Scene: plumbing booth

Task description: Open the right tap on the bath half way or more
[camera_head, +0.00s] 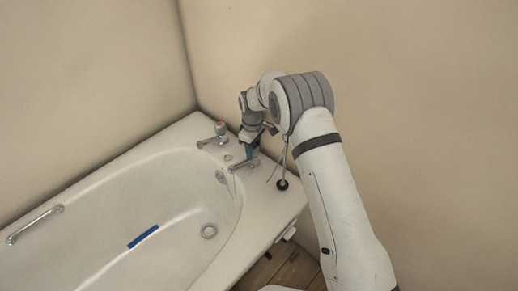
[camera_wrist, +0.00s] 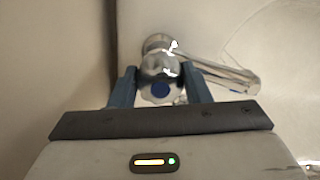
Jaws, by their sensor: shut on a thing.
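The right tap (camera_head: 243,165) stands on the far rim of the white bath (camera_head: 262,205), its spout over the basin. In the wrist view the right tap's chrome handle (camera_wrist: 160,72) shows a blue centre dot and its spout runs to the right. My gripper (camera_wrist: 160,88) has one blue finger on each side of this handle and is shut on it. In the head view my gripper (camera_head: 252,150) comes down over the tap and hides most of its handle. How far the tap is turned cannot be told, and no water is visible.
The left tap (camera_head: 220,129) stands further back on the same rim. A black plug (camera_head: 282,184) rests on the rim to the right. A grab rail (camera_head: 35,224) is on the left. Walls stand close behind the taps.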

